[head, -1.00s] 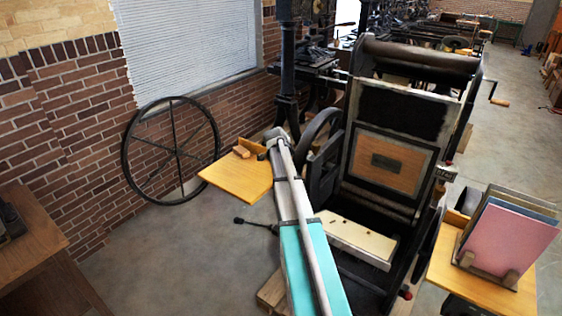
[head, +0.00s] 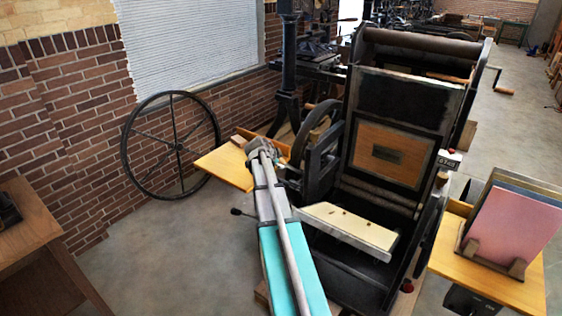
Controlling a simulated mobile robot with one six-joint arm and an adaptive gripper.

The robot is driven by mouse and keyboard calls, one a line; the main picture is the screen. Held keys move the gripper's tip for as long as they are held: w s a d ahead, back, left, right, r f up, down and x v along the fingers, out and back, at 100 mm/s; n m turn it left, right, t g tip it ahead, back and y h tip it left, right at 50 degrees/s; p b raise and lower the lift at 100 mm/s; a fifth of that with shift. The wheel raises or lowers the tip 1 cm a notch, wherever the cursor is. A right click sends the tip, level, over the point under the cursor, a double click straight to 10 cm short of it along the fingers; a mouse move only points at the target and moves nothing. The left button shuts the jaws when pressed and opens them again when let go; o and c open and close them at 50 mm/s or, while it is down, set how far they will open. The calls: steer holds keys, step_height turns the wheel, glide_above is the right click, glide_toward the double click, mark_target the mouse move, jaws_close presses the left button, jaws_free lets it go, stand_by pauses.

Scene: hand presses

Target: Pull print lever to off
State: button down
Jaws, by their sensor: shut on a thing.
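A black press (head: 408,105) stands right of centre in the head view, with a wood panel in its upright face. A thin lever with a black knob (head: 236,212) sticks out to the left, low beside the press. It may be the print lever; no marking is readable on it. The rest of its rod runs behind my arm. My arm reaches up from the bottom, left of the press, and ends in a grey joint. My gripper fingers are not visible, so what they touch cannot be seen.
A wooden side shelf (head: 220,166) lies just left of my arm's far end. A right shelf (head: 465,275) holds upright coloured boards (head: 515,225). A large spoked wheel (head: 178,146) stands by the brick wall.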

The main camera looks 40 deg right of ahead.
steer(key=shift+w+a+f, duration=0.1)
steer(key=shift+w+a, duration=0.05)
steer(key=shift+a, duration=0.1)
steer(key=shift+c, duration=1.5)
jaws_free()
steer(key=shift+w+a, duration=0.1)
steer(key=shift+a, duration=0.05)
steer(key=shift+o, duration=0.3)
steer(key=shift+d, duration=0.2)
steer(key=shift+s, duration=0.25)
